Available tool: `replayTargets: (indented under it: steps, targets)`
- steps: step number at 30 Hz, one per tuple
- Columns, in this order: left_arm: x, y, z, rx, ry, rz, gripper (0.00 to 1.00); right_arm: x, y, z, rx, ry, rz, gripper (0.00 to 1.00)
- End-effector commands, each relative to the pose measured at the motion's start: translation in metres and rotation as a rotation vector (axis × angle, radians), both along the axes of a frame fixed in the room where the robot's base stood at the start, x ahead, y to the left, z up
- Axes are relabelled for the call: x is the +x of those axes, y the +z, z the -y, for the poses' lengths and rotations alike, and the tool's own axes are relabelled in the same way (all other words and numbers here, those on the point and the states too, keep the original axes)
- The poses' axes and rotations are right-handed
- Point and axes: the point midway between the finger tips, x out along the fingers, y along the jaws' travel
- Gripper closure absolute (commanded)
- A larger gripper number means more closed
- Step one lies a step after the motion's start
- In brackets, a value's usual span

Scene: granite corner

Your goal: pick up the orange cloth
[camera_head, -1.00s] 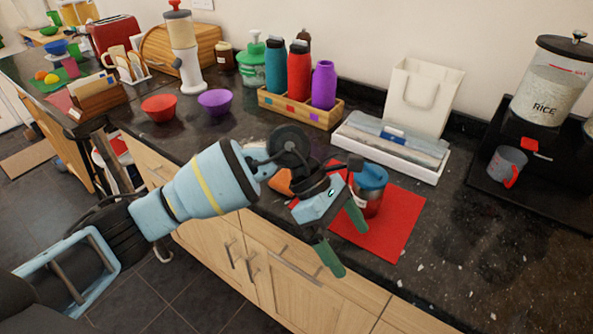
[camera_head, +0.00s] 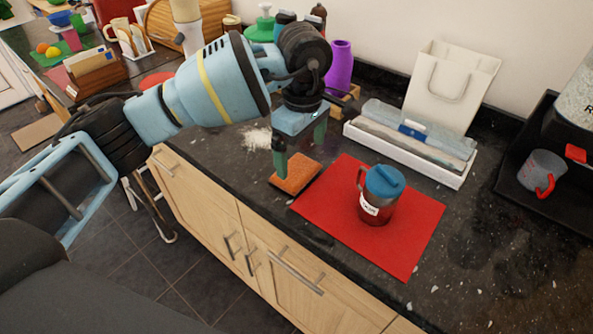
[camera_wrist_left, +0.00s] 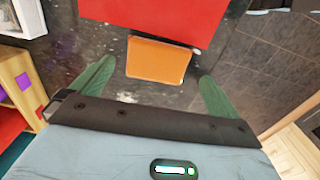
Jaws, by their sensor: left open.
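The orange cloth (camera_head: 296,174) is a small folded rectangle lying flat on the dark granite counter, beside the left corner of a red mat. My left gripper (camera_head: 300,156) is above it, pointing down, with its green fingers apart and empty. In the left wrist view the orange cloth (camera_wrist_left: 158,60) lies ahead of and between the two open fingertips (camera_wrist_left: 158,75), not touching them as far as I can see. My right gripper is not in view.
A red mat (camera_head: 415,238) with a blue-lidded mug (camera_head: 380,195) lies right of the cloth. A white tray (camera_head: 425,165) and white bag (camera_head: 450,85) stand behind. White powder (camera_head: 257,138) is spilled left of the gripper. The counter's front edge is close to the cloth.

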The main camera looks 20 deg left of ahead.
Motion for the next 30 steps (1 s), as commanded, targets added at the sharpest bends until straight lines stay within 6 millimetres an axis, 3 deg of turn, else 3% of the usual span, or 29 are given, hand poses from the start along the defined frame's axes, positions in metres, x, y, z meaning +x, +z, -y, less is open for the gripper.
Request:
replayTargets:
  steps: [7,18,26,30]
  targets:
    - [0.0,-0.01,0.0,0.0,0.001,0.0,0.0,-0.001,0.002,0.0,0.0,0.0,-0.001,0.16]
    - [0.0,-0.054,-0.001,-0.001,0.0,0.001,0.0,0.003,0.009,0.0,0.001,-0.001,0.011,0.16]
    - [0.001,-0.056,0.0,-0.001,0.0,0.002,0.0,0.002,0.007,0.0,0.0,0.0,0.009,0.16]
    - [0.001,-0.056,0.0,-0.002,0.0,0.002,0.16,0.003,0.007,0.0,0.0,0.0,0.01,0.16]
